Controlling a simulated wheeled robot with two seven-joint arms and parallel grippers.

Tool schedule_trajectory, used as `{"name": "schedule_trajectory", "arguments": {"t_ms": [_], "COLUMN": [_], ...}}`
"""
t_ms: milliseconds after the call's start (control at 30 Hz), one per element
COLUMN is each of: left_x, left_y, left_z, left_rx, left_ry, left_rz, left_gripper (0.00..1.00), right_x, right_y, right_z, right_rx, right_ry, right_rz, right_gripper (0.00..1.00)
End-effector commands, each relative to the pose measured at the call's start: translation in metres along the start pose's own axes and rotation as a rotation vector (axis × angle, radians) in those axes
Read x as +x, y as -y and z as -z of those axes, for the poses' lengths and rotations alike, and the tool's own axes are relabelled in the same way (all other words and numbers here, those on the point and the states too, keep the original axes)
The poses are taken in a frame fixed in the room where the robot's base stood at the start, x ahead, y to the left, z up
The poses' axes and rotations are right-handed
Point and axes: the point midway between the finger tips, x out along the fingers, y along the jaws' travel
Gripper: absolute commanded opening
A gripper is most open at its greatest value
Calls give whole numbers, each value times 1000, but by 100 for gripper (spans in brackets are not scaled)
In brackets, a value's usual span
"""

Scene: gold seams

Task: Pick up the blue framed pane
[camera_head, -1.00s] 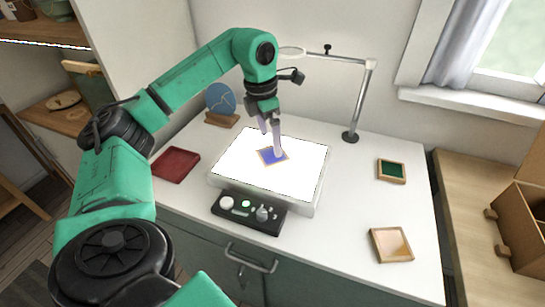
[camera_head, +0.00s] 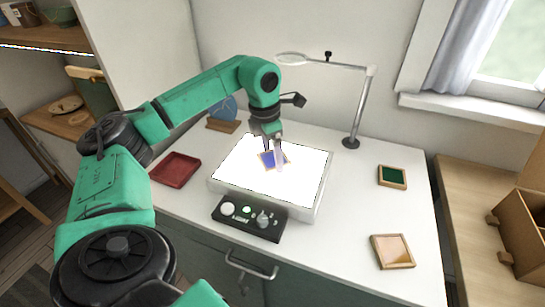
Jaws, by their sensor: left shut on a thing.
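The blue framed pane (camera_head: 268,160) is a small blue square with a thin tan frame. It is over the bright white light panel (camera_head: 240,175), and I cannot tell whether it touches the surface. My left gripper (camera_head: 275,161) comes down from above and is shut on the pane at its right side. The fingers partly hide the pane's right part. My right gripper is not in view.
A control box with knobs (camera_head: 232,222) is at the panel's front. A red tray (camera_head: 175,168) lies left. A green framed pane (camera_head: 392,177) and a pale amber one (camera_head: 392,251) lie right. A magnifier lamp stand (camera_head: 351,142) and a blue disc (camera_head: 222,108) stand behind.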

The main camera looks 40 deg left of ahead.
Motion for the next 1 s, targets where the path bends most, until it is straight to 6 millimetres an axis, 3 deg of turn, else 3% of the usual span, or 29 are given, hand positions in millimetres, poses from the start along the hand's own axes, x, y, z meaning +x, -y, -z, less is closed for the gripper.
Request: {"name": "schedule_trajectory", "arguments": {"t_ms": [167,367,400,533,700,1000], "left_x": [-34,-110,-130,-174,-193,-190], "left_y": [0,1,0,0,0,0], "left_z": [-6,-16,-17,-21,-24,-22], "left_rx": [1,3,1,1,0,12], "left_ry": [5,9,6,3,0,-1], "left_rz": [0,0,-1,-2,0,2], "left_gripper": [22,22,22,22,22,22], "right_x": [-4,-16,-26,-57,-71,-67], "right_y": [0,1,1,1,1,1], "right_z": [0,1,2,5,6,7], "right_rx": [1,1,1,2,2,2], "right_ry": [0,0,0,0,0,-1], "right_rz": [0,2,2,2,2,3], "right_gripper": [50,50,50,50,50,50]}}
